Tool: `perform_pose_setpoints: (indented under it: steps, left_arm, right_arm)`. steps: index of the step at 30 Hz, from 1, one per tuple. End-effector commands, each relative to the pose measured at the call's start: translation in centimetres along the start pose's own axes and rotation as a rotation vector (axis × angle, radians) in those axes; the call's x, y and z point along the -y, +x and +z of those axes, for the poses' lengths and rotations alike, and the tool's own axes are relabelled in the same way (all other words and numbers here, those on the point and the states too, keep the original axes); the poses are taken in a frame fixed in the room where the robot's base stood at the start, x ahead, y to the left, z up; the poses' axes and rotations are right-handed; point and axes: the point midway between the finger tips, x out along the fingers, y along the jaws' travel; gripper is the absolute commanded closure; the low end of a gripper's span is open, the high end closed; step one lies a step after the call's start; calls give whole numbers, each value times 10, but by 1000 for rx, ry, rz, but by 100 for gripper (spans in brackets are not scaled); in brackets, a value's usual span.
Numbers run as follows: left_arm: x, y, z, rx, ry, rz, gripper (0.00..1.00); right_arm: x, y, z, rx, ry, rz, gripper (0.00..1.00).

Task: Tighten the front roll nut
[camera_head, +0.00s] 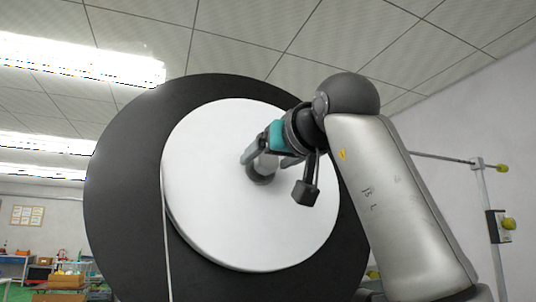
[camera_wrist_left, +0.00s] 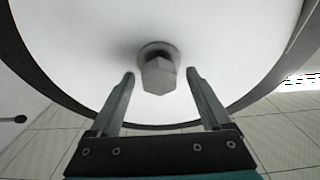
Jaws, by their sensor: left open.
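The front roll nut (camera_wrist_left: 158,76) is a grey hexagonal nut on a round collar at the centre of the large white roll (camera_head: 215,190). In the head view the nut (camera_head: 262,173) shows partly behind my left gripper. My left gripper (camera_head: 267,160), with a teal band, is in front of the roll. In the left wrist view its two fingers (camera_wrist_left: 160,75) are open, one on each side of the nut, with a visible gap on both sides. Nothing is held. I cannot tell how far the fingertips are from the nut in depth. My right gripper is not in view.
A large black disc (camera_head: 120,180) stands behind the white roll. A white strand (camera_head: 167,250) hangs down from the roll's left edge. Shelves with boxes (camera_head: 65,281) stand far at lower left. A metal post (camera_head: 488,215) with yellow knobs stands at the right.

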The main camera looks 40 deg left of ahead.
Motion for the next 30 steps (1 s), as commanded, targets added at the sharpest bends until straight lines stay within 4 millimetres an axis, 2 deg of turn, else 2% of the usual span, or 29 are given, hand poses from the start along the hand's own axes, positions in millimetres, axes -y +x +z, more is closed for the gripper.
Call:
perform_pose_setpoints:
  steps: [12, 30]
  left_arm:
    - [0, 6, 1, 0, 0, 0, 19]
    - [0, 6, 0, 0, 0, 0, 87]
  right_arm:
    - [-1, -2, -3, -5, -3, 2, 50]
    - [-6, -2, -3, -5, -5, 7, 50]
